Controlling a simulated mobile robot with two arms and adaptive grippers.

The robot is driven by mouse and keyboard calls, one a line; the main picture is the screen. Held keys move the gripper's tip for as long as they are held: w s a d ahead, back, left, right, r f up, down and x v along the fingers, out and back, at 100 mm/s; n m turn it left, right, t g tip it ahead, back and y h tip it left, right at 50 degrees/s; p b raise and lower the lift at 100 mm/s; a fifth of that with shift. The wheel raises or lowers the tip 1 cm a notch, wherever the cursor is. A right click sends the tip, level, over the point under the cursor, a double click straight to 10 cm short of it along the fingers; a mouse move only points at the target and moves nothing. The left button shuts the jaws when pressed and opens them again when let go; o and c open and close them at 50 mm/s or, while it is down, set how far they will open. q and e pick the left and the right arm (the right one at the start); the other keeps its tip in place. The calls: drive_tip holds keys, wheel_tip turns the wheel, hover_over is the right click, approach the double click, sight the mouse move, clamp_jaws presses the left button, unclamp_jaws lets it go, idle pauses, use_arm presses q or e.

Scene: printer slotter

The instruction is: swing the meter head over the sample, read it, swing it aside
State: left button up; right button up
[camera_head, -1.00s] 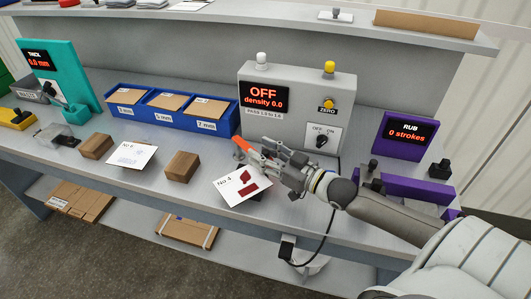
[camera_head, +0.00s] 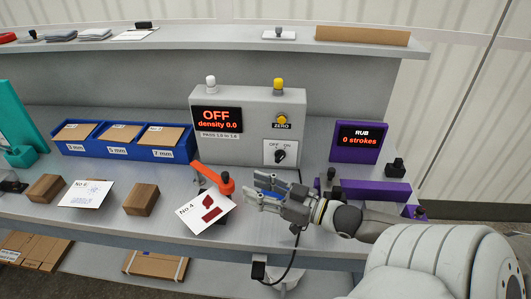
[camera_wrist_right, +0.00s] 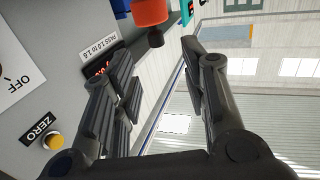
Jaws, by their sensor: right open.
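The meter (camera_head: 245,125) is a grey box whose screen reads OFF and density 0.0. Its orange swing arm with the round meter head (camera_head: 226,184) reaches forward at the box's front left. The head appears close to the back right edge of the sample card (camera_head: 195,217), a white card marked No 4 with dark red patches; I cannot tell its exact height above it. My right gripper (camera_head: 252,197) is open and empty, just right of the head and apart from it. The orange head also shows at the top of the right wrist view (camera_wrist_right: 150,12). My left gripper is out of view.
The OFF/ON knob (camera_head: 280,156) and yellow ZERO button (camera_head: 282,120) are on the box front. Wooden blocks (camera_head: 141,200) and a blue bin (camera_head: 125,141) stand left. The purple rub device (camera_head: 357,142) stands right. A blue piece shows partly behind my gripper.

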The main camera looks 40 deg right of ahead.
drive_tip(key=shift+v, duration=0.9)
